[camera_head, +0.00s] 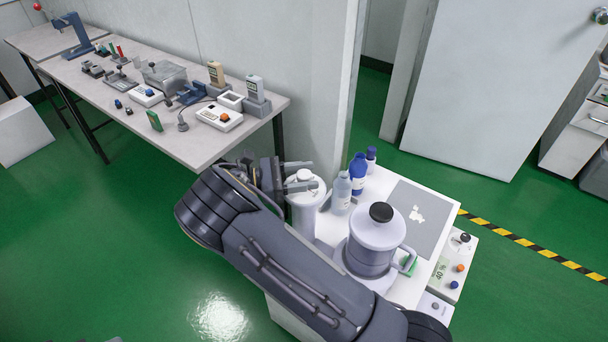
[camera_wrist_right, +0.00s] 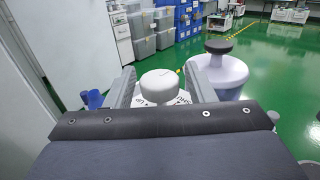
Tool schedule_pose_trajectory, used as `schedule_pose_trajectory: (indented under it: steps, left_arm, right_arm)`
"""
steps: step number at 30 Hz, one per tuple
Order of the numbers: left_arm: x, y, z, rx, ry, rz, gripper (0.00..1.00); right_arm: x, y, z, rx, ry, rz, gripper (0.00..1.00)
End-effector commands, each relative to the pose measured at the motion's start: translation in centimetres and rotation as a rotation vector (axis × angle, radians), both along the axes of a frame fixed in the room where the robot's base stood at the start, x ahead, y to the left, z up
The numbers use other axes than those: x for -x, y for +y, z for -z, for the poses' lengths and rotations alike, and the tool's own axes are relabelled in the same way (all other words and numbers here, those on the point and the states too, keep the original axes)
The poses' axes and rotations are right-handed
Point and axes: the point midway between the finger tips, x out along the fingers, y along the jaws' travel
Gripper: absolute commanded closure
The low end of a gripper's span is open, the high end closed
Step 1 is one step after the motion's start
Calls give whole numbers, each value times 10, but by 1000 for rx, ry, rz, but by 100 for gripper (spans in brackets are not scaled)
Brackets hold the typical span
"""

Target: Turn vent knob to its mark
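The vent knob (camera_head: 305,176) is a white round cap on top of a white cylindrical vessel (camera_head: 305,215) at the near left of the small white table. In the wrist view the knob (camera_wrist_right: 159,86) sits between my right gripper's fingers, with dark markings on the ring below it and a small dark line near its top right edge. My right gripper (camera_head: 302,177) has one finger on either side of the knob; in the wrist view the gripper (camera_wrist_right: 160,84) shows narrow gaps beside it. The lower ring is partly hidden by the gripper body. My left gripper is not in view.
A white canister with a black lid (camera_head: 380,212) stands close right of the vessel. Blue and clear bottles (camera_head: 357,172) stand behind. A grey mat (camera_head: 425,200) and a control box (camera_head: 453,262) lie right. A long bench (camera_head: 195,145) with several devices is at left.

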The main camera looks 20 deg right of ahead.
Motion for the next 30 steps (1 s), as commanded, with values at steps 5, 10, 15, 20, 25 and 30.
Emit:
schedule_pose_trajectory:
  steps: [5, 10, 15, 20, 25, 30]
  left_arm:
    - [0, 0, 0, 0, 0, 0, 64]
    - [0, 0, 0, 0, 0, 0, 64]
    - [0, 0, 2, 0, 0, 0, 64]
    - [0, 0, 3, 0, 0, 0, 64]
    - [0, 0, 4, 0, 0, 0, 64]
    - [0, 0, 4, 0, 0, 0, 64]
  right_arm:
    - [0, 0, 0, 0, -1, -1, 46]
    - [-1, 2, 0, 0, -1, -2, 46]
    - [-7, 22, 0, 0, -4, -5, 46]
    - [-14, 50, 1, 0, -3, -4, 46]
    - [-20, 70, 1, 1, -2, -2, 46]
    - [-21, 76, 0, 0, 0, -1, 46]
